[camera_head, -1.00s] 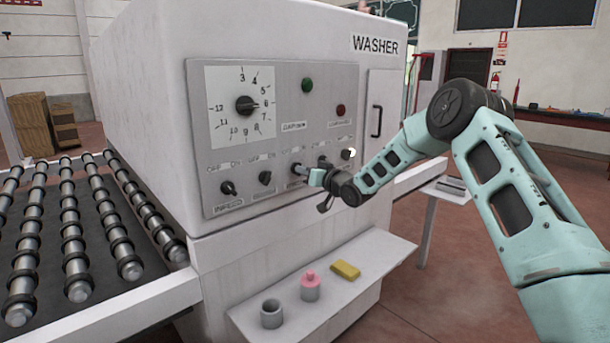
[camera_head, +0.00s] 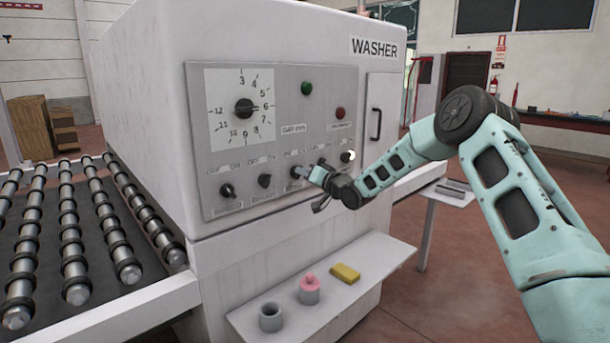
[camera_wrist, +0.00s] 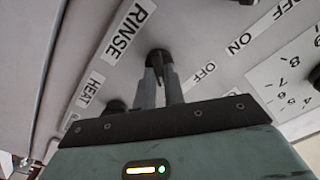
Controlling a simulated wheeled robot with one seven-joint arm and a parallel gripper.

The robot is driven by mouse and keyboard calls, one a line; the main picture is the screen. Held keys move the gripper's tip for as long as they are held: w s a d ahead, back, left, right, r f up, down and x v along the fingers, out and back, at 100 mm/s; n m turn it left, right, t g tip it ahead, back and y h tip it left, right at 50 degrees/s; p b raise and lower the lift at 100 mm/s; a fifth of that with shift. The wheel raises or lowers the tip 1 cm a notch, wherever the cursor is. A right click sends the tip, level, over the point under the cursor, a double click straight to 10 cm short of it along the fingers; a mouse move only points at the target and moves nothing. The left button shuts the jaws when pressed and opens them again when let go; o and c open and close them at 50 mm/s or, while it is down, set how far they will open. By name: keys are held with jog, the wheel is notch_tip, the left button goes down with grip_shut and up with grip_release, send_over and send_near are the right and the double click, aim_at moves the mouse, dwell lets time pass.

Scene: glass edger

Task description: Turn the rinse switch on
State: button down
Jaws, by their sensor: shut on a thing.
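The rinse switch (camera_wrist: 158,58) is a dark round knob with a pointer grip, beside the RINSE label (camera_wrist: 130,31) in the wrist view. My gripper (camera_wrist: 160,78) is shut on its grip, one finger on each side. The OFF label (camera_wrist: 204,73) and ON label (camera_wrist: 240,44) lie to its right in the wrist view. In the head view my gripper (camera_head: 306,173) is at the middle of the washer panel's lower knob row, and it partly hides the rinse switch (camera_head: 296,171). The exact pointer angle is hard to tell.
Neighbouring knobs stand close by: one (camera_head: 264,181) to the left, and the heat knob (camera_wrist: 115,106) beside my fingers. Above are a dial (camera_head: 244,107), a green button (camera_head: 306,88) and a red button (camera_head: 340,113). A shelf (camera_head: 330,300) with small items juts out below.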

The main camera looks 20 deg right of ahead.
jog(key=c, duration=1.5)
grip_release()
jog(key=shift+s, duration=0.1)
jog(key=b+v, duration=0.4)
jog(key=v, duration=1.3)
jog(key=shift+s, duration=0.1)
jog(key=s+a+f+n+g, duration=0.2)
jog(key=s+a+g, duration=0.1)
jog(key=a, duration=0.4)
jog(key=s+a+f+n+g+h, duration=0.1)
jog(key=s+a+f+g, duration=0.15)
jog(key=a, duration=0.45)
jog(key=s+a+f+n+g, duration=0.1)
jog(key=s+a+n+g, duration=0.15)
jog(key=a, duration=0.45)
jog(key=s+a+n+g+h, duration=0.1)
jog(key=s+a+n+g, duration=0.1)
jog(key=s, duration=0.9)
jog(key=s+a+f+n+g+h, duration=0.1)
jog(key=s+g, duration=0.3)
jog(key=s, duration=0.7)
jog(key=s+a+f+n+g+h, duration=0.1)
jog(key=s+a+n+g+h, duration=0.1)
jog(key=s, duration=0.9)
jog(key=shift+s+a+f+n+g, duration=0.1)
jog(key=shift+s+a+n+g, duration=0.15)
jog(key=shift+a, duration=0.3)
jog(key=shift+a+f+n+g, duration=0.1)
jog(key=shift+a+g, duration=0.25)
jog(key=shift+a, duration=0.2)
